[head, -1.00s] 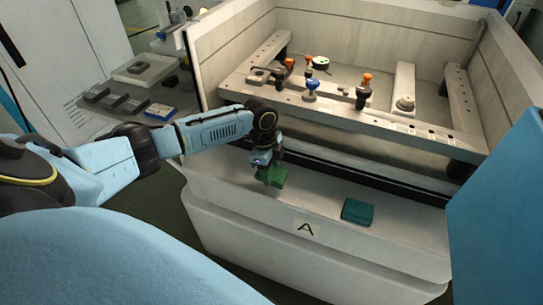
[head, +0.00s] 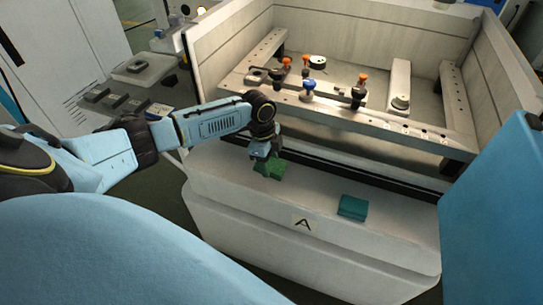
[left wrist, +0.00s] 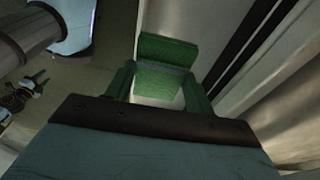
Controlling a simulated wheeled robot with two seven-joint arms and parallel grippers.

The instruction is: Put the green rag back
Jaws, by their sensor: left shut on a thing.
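The green rag (head: 276,170) is between the fingers of my left gripper (head: 266,165), over the left part of the white front ledge (head: 235,180). In the left wrist view, the folded green rag (left wrist: 165,52) sits between the two fingers of the left gripper (left wrist: 160,88), which are shut on it. I cannot tell whether the rag touches the ledge. My right gripper is not in view.
A folded teal cloth (head: 352,207) lies on the ledge, right of the letter A label (head: 302,223). Behind, a machine tank holds a frame (head: 340,112) with several orange and blue knobs. A grey side table (head: 120,98) stands left. The ledge between rag and teal cloth is clear.

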